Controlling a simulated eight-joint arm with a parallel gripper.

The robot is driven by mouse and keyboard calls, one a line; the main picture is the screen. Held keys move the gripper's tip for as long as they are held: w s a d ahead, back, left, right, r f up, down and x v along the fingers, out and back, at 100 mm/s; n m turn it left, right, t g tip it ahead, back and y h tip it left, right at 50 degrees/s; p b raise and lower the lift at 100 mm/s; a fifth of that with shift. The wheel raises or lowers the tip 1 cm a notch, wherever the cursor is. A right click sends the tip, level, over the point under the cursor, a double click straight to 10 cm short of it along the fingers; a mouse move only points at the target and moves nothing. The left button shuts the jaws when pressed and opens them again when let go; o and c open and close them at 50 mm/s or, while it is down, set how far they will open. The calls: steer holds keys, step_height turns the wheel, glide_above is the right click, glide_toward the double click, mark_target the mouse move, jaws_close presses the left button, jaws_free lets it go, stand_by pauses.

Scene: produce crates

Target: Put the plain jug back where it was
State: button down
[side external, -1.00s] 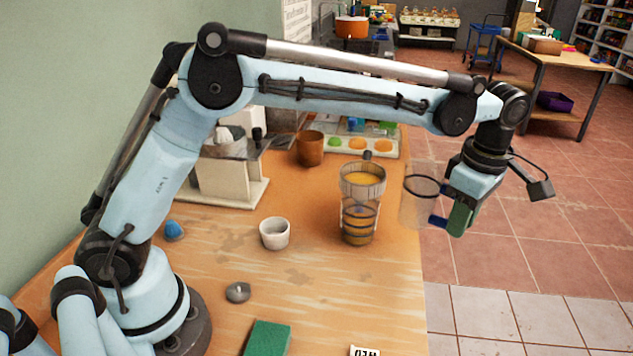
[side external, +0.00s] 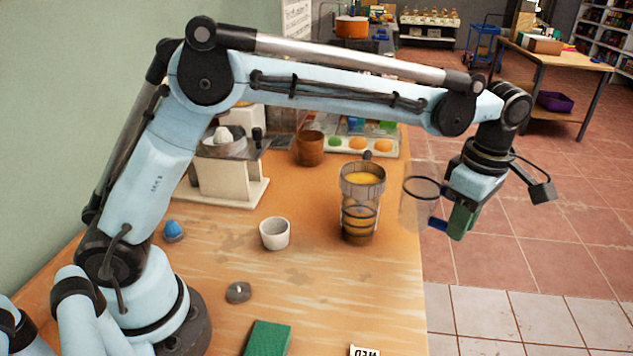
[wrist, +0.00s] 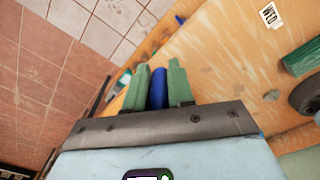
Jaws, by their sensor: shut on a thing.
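The plain jug (side external: 416,208) is clear, with a dark rim and a blue handle. My gripper (side external: 452,222) has green fingers shut on that handle. In the wrist view, the blue handle (wrist: 158,88) sits between the fingers (wrist: 160,84); the jug's body is largely hidden there. In the side view the jug looks close to upright, in front of the table's right edge. Its height above the table is hard to tell. A clear banded vessel (side external: 360,222) with yellow-orange contents at its top stands on the table, left of the jug and apart from it.
A white cup (side external: 274,233) and a brown cup (side external: 310,148) stand on the wooden table (side external: 320,300). A tray (side external: 345,151) with coloured contents lies at the back. A green block (side external: 268,338) and a lettered card (side external: 364,350) are at the front. Tiled floor lies to the right.

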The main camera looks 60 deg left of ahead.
steer(key=s+d+r+m, duration=0.1)
steer(key=s+d, duration=0.1)
steer(key=s, duration=1.1)
steer(key=s+d+m, duration=0.1)
steer(key=s+d, duration=0.1)
steer(key=s, duration=1)
steer(key=shift+h, duration=0.3)
steer(key=shift+w+a+f, duration=1)
steer(key=shift+w+f, duration=0.55)
steer(key=shift+f, duration=0.25)
steer(key=shift+w+a+f, duration=0.95)
steer(key=shift+w+f, duration=0.6)
steer(key=shift+f, duration=0.25)
steer(key=shift+w+a+f, duration=1)
steer(key=shift+w+f, duration=0.55)
steer(key=shift+f, duration=0.25)
steer(key=shift+f, duration=0.2)
steer(key=c, duration=1)
jaws_free()
steer(key=shift+r, duration=0.1)
